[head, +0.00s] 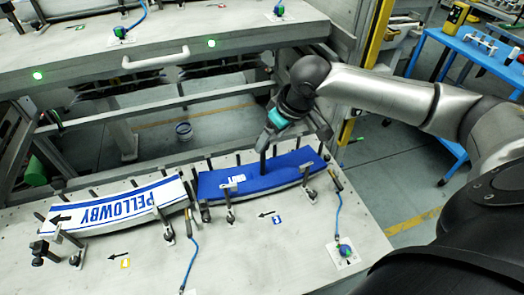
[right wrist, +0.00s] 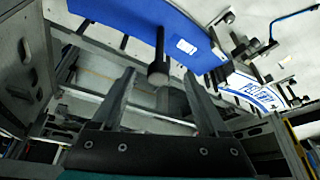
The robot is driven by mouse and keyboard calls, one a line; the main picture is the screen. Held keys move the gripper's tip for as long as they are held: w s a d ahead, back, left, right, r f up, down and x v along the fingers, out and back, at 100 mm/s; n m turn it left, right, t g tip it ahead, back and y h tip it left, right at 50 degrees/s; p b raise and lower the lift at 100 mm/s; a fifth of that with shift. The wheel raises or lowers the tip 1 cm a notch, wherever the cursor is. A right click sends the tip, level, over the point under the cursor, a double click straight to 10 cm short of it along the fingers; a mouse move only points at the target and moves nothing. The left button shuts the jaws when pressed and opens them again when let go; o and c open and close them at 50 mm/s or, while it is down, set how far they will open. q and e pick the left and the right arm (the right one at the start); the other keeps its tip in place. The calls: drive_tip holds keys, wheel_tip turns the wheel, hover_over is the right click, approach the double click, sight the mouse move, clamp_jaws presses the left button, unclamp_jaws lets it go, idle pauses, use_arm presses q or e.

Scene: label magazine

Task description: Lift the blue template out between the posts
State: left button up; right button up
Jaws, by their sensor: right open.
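The blue template (head: 285,172) is a curved blue plate with a small white label, lying on the grey bench between rows of dark posts. It also shows at the top of the right wrist view (right wrist: 150,18). A dark upright handle (right wrist: 158,70) with a wide round end rises from it. My right gripper (right wrist: 158,80) is open and empty above the plate's far side. In the right wrist view the handle's end appears between the two fingers; I cannot tell how deep it sits. My left gripper is not in view.
A white curved plate (head: 115,205) marked PELLOWBY lies left of the blue one, between posts. Toggle clamps (head: 229,205) line the near edges. A raised shelf with a white handle (head: 155,60) stands behind an open gap.

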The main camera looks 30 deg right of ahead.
sight(261, 154)
drive_tip(key=b+x, duration=0.2)
drive_tip(key=x, duration=0.7)
drive_tip(key=shift+w+f, duration=0.5)
drive_tip(key=shift+f, duration=0.35)
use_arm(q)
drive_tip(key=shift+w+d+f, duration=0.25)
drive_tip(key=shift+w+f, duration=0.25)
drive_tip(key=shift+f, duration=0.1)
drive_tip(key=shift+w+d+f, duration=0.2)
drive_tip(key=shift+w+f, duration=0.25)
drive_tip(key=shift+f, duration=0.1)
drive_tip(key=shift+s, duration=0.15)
use_arm(e)
drive_tip(key=c, duration=0.3)
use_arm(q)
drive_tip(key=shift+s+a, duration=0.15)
use_arm(e)
clamp_jaws()
drive_tip(key=shift+r, duration=0.15)
use_arm(q)
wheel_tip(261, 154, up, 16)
drive_tip(key=p, duration=1.5)
drive_tip(key=shift+p, duration=0.3)
use_arm(e)
drive_tip(key=shift+r, duration=6.45)
